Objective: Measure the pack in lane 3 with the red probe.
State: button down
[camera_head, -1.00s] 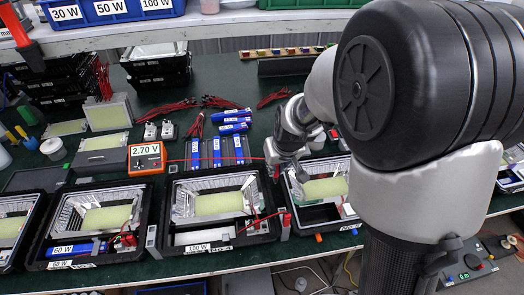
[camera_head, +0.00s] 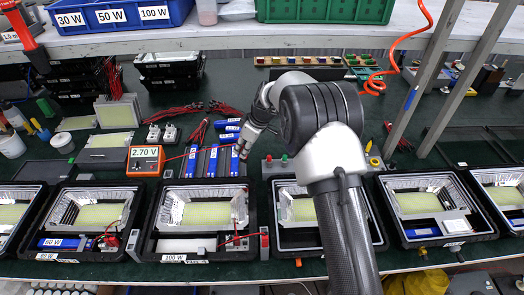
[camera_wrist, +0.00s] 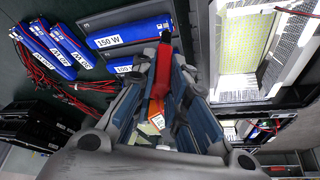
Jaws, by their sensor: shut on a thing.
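My gripper (camera_head: 242,150) is at the right end of the row of blue packs in the head view. In the wrist view my gripper (camera_wrist: 163,62) is shut on the red probe (camera_wrist: 160,82), whose dark end lies beside a blue 150 W pack (camera_wrist: 128,36). I cannot tell whether the probe touches it. Blue packs stand side by side in the head view: a left one (camera_head: 190,162), a middle one (camera_head: 208,162) and a right one (camera_head: 228,162). The orange meter (camera_head: 146,161) reads 2.70 V, with a red lead running right.
Open floodlight housings line the front edge, including one marked 100 W (camera_head: 205,257). More blue packs (camera_head: 228,127) lie behind the row. A grey button box (camera_head: 277,166) stands right of my gripper. Red leads (camera_head: 212,108) lie at the back. A shelf with bins (camera_head: 118,12) spans above.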

jog(key=a+n, duration=0.1)
jog(key=w+a+f+n, duration=0.1)
jog(key=a, duration=0.1)
jog(key=a+n+g, duration=0.1)
jog(key=shift+w+a+f, duration=0.2)
jog(key=shift+w+f, duration=0.05)
jog(key=shift+f, duration=0.15)
jog(key=shift+f+b, duration=2.25)
jog(key=shift+f, duration=0.65)
jog(key=shift+s+f+b, duration=0.1)
jog(key=shift+f+b, duration=0.6)
jog(key=shift+b, duration=0.15)
dwell(1.3)
notch_tip(320, 180, up, 7)
jog(key=p, duration=0.3)
dwell(0.5)
jog(key=shift+r, duration=0.1)
dwell(0.9)
